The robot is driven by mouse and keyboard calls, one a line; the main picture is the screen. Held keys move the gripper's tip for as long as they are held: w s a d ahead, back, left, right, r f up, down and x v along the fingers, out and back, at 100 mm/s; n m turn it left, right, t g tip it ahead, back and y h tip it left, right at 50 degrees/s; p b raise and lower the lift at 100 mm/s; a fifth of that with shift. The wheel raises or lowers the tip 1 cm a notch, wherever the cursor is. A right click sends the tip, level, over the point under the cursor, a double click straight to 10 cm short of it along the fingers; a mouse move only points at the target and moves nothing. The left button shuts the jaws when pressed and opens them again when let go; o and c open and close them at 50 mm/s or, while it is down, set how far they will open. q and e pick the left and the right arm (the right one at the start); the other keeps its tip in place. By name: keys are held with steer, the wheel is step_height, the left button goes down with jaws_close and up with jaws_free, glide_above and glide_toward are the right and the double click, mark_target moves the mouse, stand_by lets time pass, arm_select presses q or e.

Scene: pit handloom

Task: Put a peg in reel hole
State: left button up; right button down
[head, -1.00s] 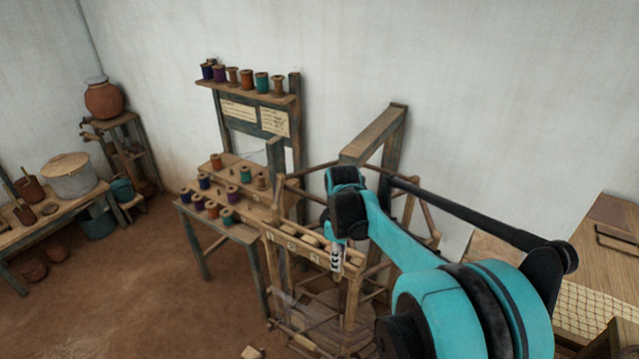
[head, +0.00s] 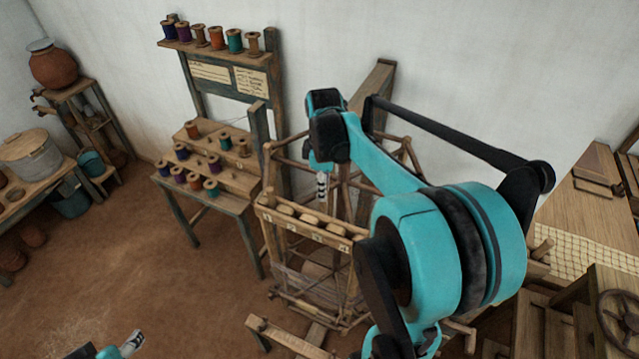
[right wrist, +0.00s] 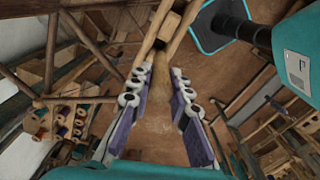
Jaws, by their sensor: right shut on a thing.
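The reel is a wooden frame with a numbered front rail (head: 300,223) carrying several pale blocks, below the middle of the head view. My right gripper (head: 322,188) hangs just above and behind this rail. In the right wrist view my right gripper (right wrist: 161,78) has its fingers shut on a tan wooden piece, apparently the peg (right wrist: 160,88), which blends with the brown floor behind it. The peg cannot be made out in the head view, and I cannot tell which hole it faces. My left gripper (head: 131,343) shows partly at the bottom left edge; its jaws are unclear.
A stepped bench (head: 225,190) with several thread spools stands left of the reel, under a spool shelf (head: 215,46). A wooden beam (head: 285,338) lies in front. A loom with a wheel (head: 622,320) is at the right.

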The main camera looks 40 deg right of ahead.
mark_target(322, 212)
steer(key=shift+w+f+b, duration=0.15)
steer(key=shift+f+b, duration=0.1)
steer(key=shift+f, duration=0.35)
steer(key=shift+w+f+b, duration=0.15)
steer(key=shift+f+b, duration=0.1)
steer(key=shift+f, duration=0.35)
steer(key=shift+s+f+b, duration=0.15)
steer(key=shift+f+b, duration=0.7)
steer(key=shift+f, duration=0.35)
step_height(322, 212, down, 2)
steer(key=shift+b, duration=0.75)
steer(key=shift+f+b, duration=1.4)
steer(key=shift+f, duration=0.3)
steer(key=c, duration=0.9)
jaws_free()
steer(key=shift+r+p, duration=2.35)
steer(key=shift+r, duration=1.2)
